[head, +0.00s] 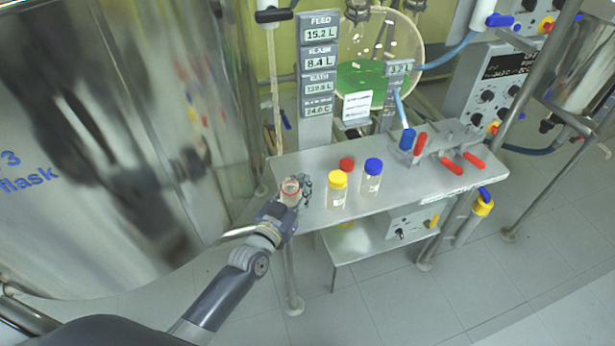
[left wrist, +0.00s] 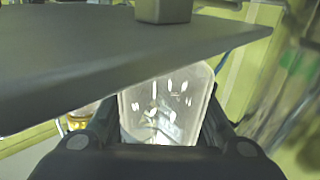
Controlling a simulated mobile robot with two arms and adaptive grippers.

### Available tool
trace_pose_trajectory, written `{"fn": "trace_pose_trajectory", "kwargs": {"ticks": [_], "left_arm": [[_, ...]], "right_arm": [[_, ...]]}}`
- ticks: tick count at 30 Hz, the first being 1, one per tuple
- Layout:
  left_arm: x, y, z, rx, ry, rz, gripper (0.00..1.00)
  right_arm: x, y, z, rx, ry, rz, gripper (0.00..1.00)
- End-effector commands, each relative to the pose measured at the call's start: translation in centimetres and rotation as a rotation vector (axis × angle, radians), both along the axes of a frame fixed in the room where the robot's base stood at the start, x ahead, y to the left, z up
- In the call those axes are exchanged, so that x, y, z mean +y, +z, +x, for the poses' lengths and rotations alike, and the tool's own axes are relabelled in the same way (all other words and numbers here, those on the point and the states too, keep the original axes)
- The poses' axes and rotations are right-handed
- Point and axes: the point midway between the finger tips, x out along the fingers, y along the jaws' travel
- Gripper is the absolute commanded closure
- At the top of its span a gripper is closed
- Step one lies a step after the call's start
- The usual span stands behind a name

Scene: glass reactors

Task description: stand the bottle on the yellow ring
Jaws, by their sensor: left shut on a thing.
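The clear bottle also shows between the fingers in the left wrist view (left wrist: 165,105). I cannot tell whether its base touches the bench. I cannot make out a yellow ring in either view; the gripper and bottles hide part of the bench top. My right gripper is not in view.
A yellow-capped bottle (head: 338,190), a red-capped one (head: 346,164) and a blue-capped one (head: 372,177) stand close to the right of the gripper. Red-handled valves (head: 452,167) sit farther right. A display post (head: 318,65) rises behind; a large steel vessel (head: 120,130) fills the left.

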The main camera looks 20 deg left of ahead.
Motion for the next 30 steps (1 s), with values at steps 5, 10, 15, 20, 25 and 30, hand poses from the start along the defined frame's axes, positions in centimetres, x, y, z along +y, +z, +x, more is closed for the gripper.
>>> {"fn": "trace_pose_trajectory", "kwargs": {"ticks": [5,10,15,20,25,30], "left_arm": [[0.6,-0.1,-2.9,0.000,0.000,0.000,1.00],[1.1,-0.1,-5.6,0.002,0.000,0.000,1.00],[1.6,-0.1,-8.4,0.001,0.000,0.000,1.00],[2.1,0.0,-10.7,0.001,-0.001,0.000,1.00],[2.4,0.0,-12.5,-0.001,0.000,0.000,1.00],[2.6,0.1,-13.2,-0.001,0.000,0.000,1.00]], "right_arm": [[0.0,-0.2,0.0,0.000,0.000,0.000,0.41],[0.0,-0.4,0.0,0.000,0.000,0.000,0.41],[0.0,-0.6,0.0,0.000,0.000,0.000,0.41],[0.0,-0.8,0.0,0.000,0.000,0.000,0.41],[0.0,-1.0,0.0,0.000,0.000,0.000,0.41],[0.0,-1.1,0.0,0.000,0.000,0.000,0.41]]}}
